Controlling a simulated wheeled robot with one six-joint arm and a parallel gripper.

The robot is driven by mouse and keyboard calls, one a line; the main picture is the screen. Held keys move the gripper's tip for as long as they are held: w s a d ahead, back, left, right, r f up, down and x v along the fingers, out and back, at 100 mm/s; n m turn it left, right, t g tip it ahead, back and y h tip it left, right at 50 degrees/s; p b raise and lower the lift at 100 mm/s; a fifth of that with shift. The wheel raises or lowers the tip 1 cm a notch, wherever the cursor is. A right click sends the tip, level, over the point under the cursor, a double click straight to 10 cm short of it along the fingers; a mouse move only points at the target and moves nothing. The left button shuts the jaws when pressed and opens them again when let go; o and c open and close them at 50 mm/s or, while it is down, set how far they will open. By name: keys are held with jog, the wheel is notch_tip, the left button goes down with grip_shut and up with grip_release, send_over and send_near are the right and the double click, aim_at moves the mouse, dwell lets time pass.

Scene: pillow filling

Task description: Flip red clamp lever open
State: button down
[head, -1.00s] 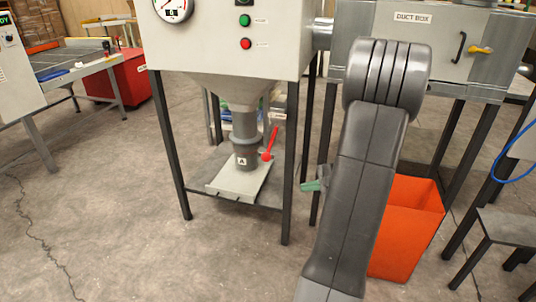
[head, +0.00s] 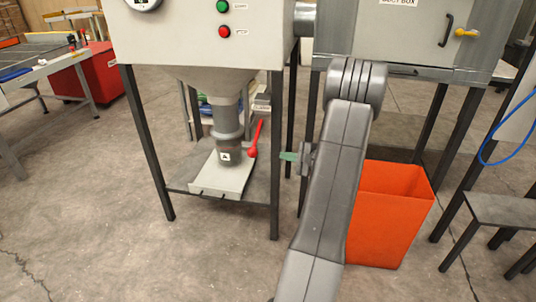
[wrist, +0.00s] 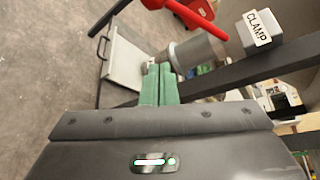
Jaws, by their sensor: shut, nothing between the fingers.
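The red clamp lever (head: 256,138) stands tilted upward at the right side of the grey spout (head: 228,122) under the white machine. In the wrist view the red lever (wrist: 195,20) crosses the top, beside the grey spout (wrist: 195,52) and a label reading CLAMP (wrist: 258,28). My gripper (head: 284,156) has green fingers, which show in the wrist view (wrist: 158,70) close together with nothing held. It is apart from the lever, to its right in the head view. A dark frame leg stands near the fingers.
A pale plate (head: 222,176) lies under the spout on the frame's lower shelf. Dark frame legs (head: 275,185) stand close by. An orange bin (head: 385,215) is at the right, and a grey stool (head: 500,210) beyond it. The floor at the left front is clear.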

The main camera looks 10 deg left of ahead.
aim_at(257, 138)
jog(key=a, duration=0.9)
jog(key=shift+w+f+b, duration=0.2)
jog(key=shift+w+b, duration=0.2)
jog(key=shift+w, duration=0.05)
jog(key=shift+a+r, duration=0.1)
jog(key=shift+r, duration=0.05)
